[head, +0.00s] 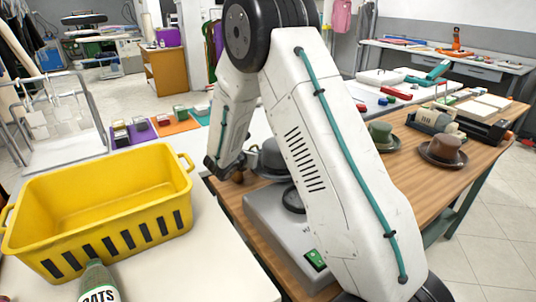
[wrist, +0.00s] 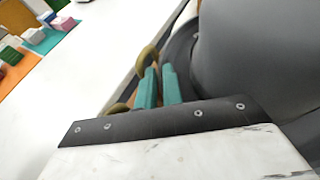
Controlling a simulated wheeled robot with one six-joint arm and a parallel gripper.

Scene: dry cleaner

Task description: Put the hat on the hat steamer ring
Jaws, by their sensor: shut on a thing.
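A dark grey hat (head: 268,158) with a rounded crown is behind my arm in the head view, partly hidden by it. In the wrist view the hat (wrist: 255,50) fills the right side. My gripper (wrist: 160,78) is shut on the hat's brim, with its teal fingers close together at the edge. In the head view my gripper (head: 230,168) is at the hat's left side. The hat steamer (head: 265,222) is a light grey box with a green switch and a dark ring (head: 293,199). The hat is just beyond the ring; its height above the steamer is unclear.
A yellow basket (head: 100,240) and a bottle (head: 97,283) stand on the white counter at left. A brown hat (head: 443,150) and a green hat (head: 382,136) sit on the wooden table at right. Coloured mats with small blocks lie at the back left.

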